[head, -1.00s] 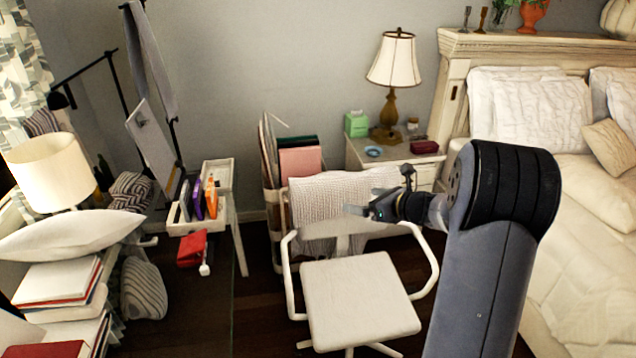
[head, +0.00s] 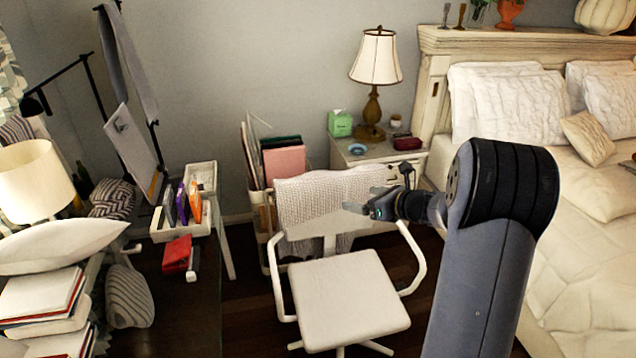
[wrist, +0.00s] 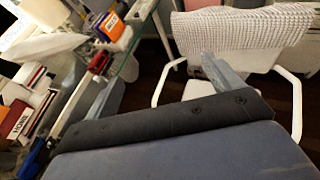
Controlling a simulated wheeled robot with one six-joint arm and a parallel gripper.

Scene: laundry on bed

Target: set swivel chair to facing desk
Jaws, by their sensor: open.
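The white swivel chair (head: 350,300) stands in the middle of the head view, its seat toward me and its backrest at the far side. A knitted cloth (head: 325,200) hangs over the backrest. The desk (head: 190,300) is to the left of the chair, dark and partly see-through. My gripper (head: 362,207) is open and empty, in front of the right part of the backrest in the picture; I cannot tell if it touches. In the wrist view the chair's backrest and cloth (wrist: 240,30) lie beyond the open fingers (wrist: 165,85).
A white organizer (head: 180,228) and a red item (head: 177,255) lie on the desk. A lamp, pillow and books crowd the left. A nightstand (head: 385,152) stands behind the chair, and the bed (head: 580,240) fills the right. Dark floor shows around the chair.

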